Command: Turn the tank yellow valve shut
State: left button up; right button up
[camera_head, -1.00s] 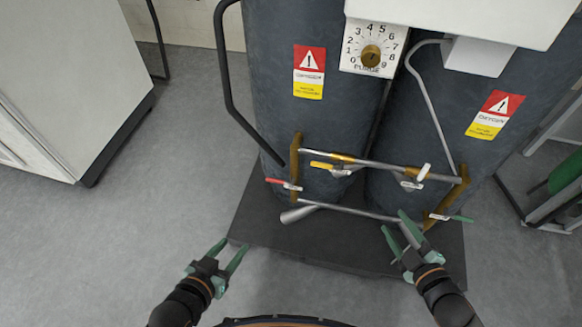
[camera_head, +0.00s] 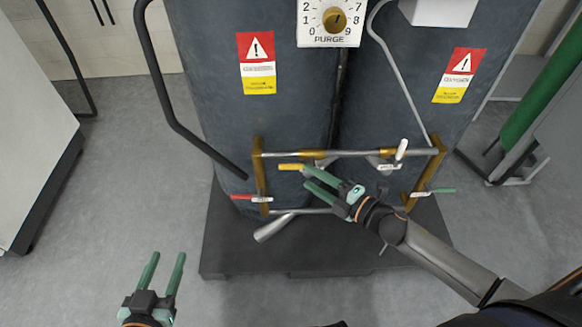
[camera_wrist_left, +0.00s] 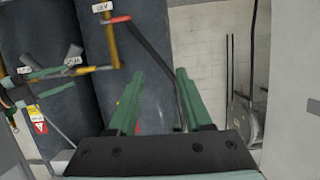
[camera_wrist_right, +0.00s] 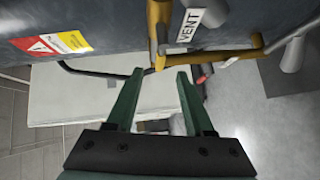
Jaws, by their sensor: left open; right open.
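The tank yellow valve has a yellow handle (camera_head: 290,167) that points left along the upper pipe, in front of the left dark tank (camera_head: 215,110). My right gripper (camera_head: 306,179) is open, with its fingertips just below and right of the handle's end; I cannot tell whether they touch it. In the right wrist view, my open fingers (camera_wrist_right: 160,75) have a yellow-brass part and a VENT tag (camera_wrist_right: 189,25) just beyond them. I cannot tell whether that part is the handle or bracket. My left gripper (camera_head: 168,256) is open and empty, low at the left, away from the pipes.
A red handle (camera_head: 243,197) is at the lower left, a white one (camera_head: 402,149) at the upper right and a green one (camera_head: 440,190) at the lower right. A black bar (camera_head: 170,100) slopes down at the left. The dark base (camera_head: 330,256) stands on open floor.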

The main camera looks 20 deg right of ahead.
aim_at(295, 169)
jog(key=b+x, duration=0.1)
jog(key=x, duration=0.5)
jog(key=shift+w+f, duration=0.1)
jog(key=shift+w, duration=0.05)
pick_arm(q)
notch_tip(295, 169, up, 6)
jog(key=w+t, duration=0.1)
jog(key=t, duration=0.2)
jog(key=shift+w+r+m+h, duration=0.2)
jog(key=shift+w+m+h, duration=0.2)
pick_arm(e)
jog(key=shift+w+a, duration=0.3)
jog(key=shift+w, duration=0.15)
jog(key=shift+c, duration=0.3)
grip_shut()
